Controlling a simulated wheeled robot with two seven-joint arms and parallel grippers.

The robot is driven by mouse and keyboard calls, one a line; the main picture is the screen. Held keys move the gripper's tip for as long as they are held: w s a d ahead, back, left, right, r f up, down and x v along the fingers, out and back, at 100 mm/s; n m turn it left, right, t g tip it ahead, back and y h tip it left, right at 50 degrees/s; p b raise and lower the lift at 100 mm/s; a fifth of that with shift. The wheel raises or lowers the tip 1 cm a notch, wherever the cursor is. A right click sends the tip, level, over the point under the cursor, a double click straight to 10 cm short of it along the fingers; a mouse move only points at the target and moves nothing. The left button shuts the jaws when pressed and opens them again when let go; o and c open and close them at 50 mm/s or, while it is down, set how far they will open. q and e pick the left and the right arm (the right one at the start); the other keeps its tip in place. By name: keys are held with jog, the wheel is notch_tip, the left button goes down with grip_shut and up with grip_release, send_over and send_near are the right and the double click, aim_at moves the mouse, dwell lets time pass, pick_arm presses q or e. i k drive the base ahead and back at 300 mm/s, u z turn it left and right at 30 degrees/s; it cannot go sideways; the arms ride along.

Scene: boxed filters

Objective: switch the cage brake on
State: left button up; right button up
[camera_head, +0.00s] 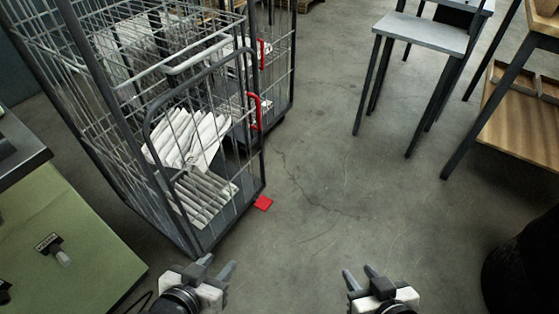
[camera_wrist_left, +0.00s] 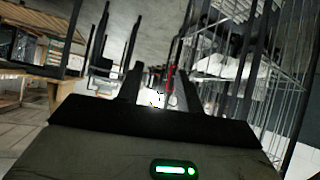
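The wire roll cage (camera_head: 205,222) stands at the left in the head view, holding white pleated filters (camera_head: 190,140). A small red pedal (camera_head: 263,203) sticks out near the floor at its front corner, apparently the brake. My left gripper (camera_head: 219,264) is open and empty, below and left of the pedal in the picture and apart from it. In the left wrist view its two dark fingers (camera_wrist_left: 156,80) are spread, with the cage (camera_wrist_left: 250,70) beyond on the right. My right gripper (camera_head: 359,270) is open and empty over the bare floor.
Red handles (camera_head: 255,112) sit on the cage's side. A green-topped bench (camera_head: 70,235) stands at left. A grey table (camera_head: 425,32) and a wooden shelf (camera_head: 520,120) stand at right, with a black round object (camera_head: 525,265) below. The middle floor is clear.

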aim_at(263, 204)
jog(key=z, duration=0.1)
jog(key=i, duration=1.1)
jog(key=u, duration=0.1)
jog(key=k, duration=1)
jog(key=z, duration=0.95)
jog(key=i, duration=0.8)
jog(key=u, duration=0.5)
jog(key=i, duration=0.85)
jog(key=u, duration=0.75)
